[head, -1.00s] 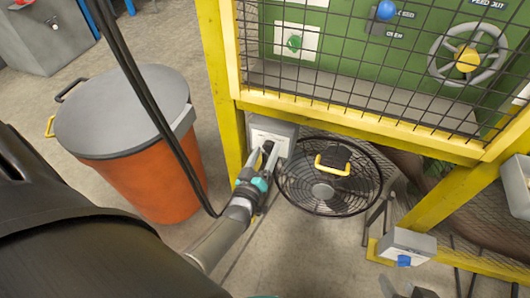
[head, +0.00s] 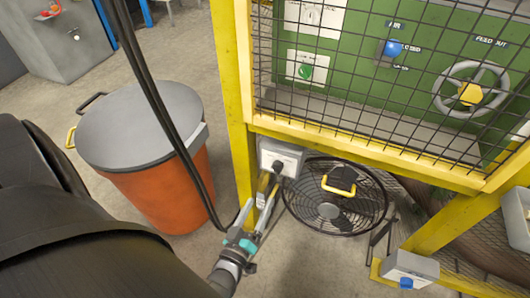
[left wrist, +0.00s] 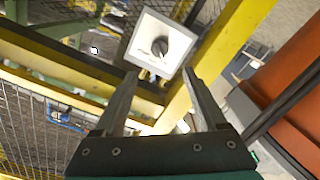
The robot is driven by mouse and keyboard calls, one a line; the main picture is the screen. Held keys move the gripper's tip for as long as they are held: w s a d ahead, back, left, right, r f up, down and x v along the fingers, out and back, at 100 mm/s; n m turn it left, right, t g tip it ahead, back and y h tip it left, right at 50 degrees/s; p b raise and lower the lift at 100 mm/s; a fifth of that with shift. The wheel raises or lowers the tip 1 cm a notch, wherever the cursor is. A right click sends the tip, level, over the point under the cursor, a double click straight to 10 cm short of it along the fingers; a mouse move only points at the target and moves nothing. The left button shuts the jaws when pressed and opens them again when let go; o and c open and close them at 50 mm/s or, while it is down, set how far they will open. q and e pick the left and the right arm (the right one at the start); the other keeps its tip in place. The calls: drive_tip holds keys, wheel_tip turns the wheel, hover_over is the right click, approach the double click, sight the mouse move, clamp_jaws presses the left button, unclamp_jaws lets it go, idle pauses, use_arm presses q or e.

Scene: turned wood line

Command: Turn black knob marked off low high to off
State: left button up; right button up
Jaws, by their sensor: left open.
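The black knob (head: 278,167) sits on the white face of a small grey box (head: 270,152) fixed to the yellow post. The left wrist view shows the knob (left wrist: 160,47) face on, with a light mark on it. The lettering around it is too small to read, so I cannot tell its setting. My left gripper (head: 262,196) is open and empty, its fingers pointing at the box from below and a little in front. In the left wrist view the knob appears just beyond the fingertips (left wrist: 160,76), apart from them. My right gripper is not in view.
A black round fan (head: 335,212) with a yellow handle stands right of the box. An orange bin (head: 155,190) with a grey lid stands left. Black cables (head: 165,115) hang between bin and post. Yellow framing (head: 370,155) and wire mesh guard the green machine above.

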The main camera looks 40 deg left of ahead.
use_arm(q)
drive_tip(key=shift+v, duration=1.55)
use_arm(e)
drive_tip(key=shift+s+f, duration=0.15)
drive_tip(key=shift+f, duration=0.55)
